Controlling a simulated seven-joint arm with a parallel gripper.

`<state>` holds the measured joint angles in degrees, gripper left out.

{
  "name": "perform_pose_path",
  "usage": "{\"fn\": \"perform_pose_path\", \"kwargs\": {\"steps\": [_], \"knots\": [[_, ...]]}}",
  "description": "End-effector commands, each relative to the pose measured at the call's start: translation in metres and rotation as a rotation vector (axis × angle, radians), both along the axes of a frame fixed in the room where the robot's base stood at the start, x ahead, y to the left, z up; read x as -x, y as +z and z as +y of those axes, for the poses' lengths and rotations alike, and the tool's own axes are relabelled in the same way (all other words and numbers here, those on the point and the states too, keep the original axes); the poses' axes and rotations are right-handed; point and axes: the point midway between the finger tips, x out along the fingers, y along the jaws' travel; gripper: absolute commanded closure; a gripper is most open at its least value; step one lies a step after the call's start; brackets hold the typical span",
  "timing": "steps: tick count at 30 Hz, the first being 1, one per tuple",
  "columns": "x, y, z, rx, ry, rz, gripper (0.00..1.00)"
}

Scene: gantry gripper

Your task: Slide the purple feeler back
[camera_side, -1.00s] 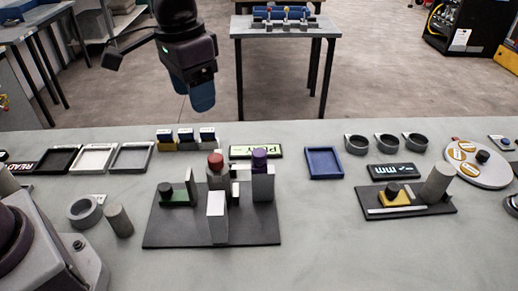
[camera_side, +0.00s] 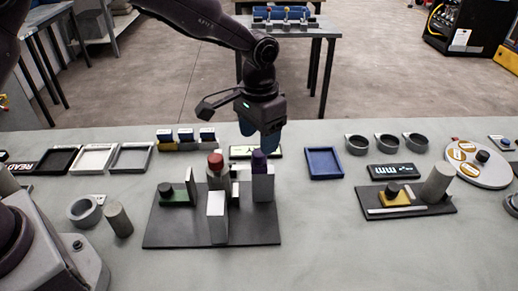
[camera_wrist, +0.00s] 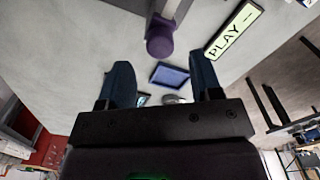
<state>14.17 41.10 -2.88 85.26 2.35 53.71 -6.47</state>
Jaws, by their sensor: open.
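The purple feeler (camera_side: 259,161) is a short upright knob with a dark purple top, at the right of the grey fixture plate (camera_side: 180,236), by a pale grey block (camera_side: 263,187). In the wrist view the purple feeler (camera_wrist: 160,44) shows as a round end beyond my fingertips, roughly midway between them. My gripper (camera_side: 262,134) is above and around the back of the feeler in the side view, its blue fingers partly hidden behind one another. In the wrist view my gripper (camera_wrist: 163,78) is open, with nothing between the fingers.
A red-topped knob (camera_side: 215,160) stands left of the feeler, and a taller white block (camera_side: 217,218) stands in front. A PLAY sign (camera_side: 240,152) lies behind.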

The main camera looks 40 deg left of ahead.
Motion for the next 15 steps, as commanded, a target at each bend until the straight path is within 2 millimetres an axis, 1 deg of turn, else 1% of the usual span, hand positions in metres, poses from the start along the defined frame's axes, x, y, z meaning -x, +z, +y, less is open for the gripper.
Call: {"fn": "perform_pose_path", "kwargs": {"steps": [1,6,10,15], "knots": [[0.001,-0.011,0.000,-0.002,0.000,0.005,0.41],[0.000,-0.032,0.000,-0.001,0.000,0.002,0.41],[0.000,-0.040,0.000,0.000,0.000,0.000,0.41],[0.000,-0.042,0.000,0.000,0.000,-0.001,0.41]]}}
